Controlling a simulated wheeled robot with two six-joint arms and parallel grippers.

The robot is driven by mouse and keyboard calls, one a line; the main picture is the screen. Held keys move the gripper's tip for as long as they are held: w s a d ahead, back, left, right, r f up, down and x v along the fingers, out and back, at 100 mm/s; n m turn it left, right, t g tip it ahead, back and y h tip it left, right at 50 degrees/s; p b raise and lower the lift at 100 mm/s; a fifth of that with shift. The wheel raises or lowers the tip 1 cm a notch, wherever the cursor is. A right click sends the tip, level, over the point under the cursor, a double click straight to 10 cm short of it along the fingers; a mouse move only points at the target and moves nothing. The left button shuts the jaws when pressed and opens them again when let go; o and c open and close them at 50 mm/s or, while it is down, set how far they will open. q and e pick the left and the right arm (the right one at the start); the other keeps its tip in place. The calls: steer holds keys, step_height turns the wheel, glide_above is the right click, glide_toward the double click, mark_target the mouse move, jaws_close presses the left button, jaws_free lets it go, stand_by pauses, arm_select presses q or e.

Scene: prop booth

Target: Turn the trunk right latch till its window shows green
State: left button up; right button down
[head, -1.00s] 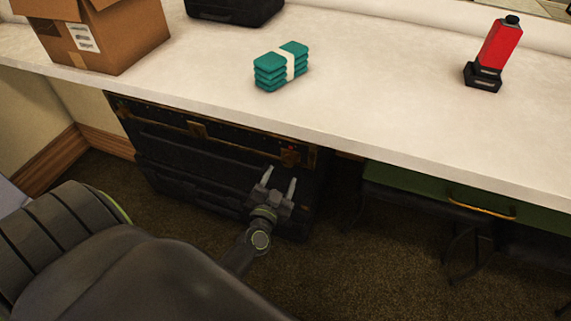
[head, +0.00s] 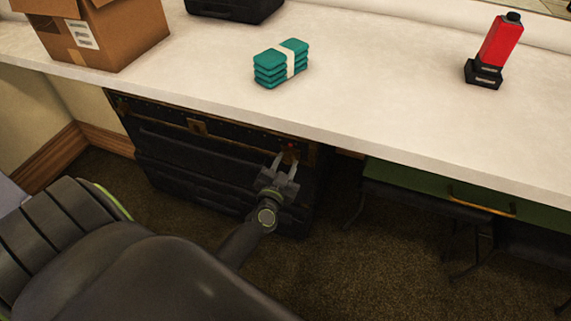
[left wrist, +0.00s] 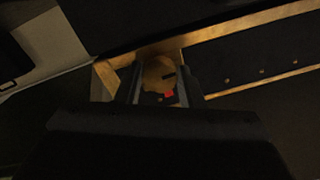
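The black trunk (head: 165,140) with brass trim stands under the counter. Its right latch (head: 291,149) is a brass piece at the right end of the front, with a small red spot on it. In the left wrist view the latch (left wrist: 158,73) is a round brass plate with a dark slot, and its small window (left wrist: 169,94) shows red. My left gripper (head: 284,158) is open, with its fingers pointing at the latch. In the wrist view the fingers (left wrist: 158,84) lie on either side of the latch plate; contact cannot be told. My right gripper is out of view.
The white counter (head: 370,100) overhangs the trunk closely above the latch. On it are a cardboard box (head: 120,40), a teal banded stack (head: 270,72) and a red and black device (head: 499,48).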

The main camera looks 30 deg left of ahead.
arm_select(q)
steer(key=shift+c, duration=0.8)
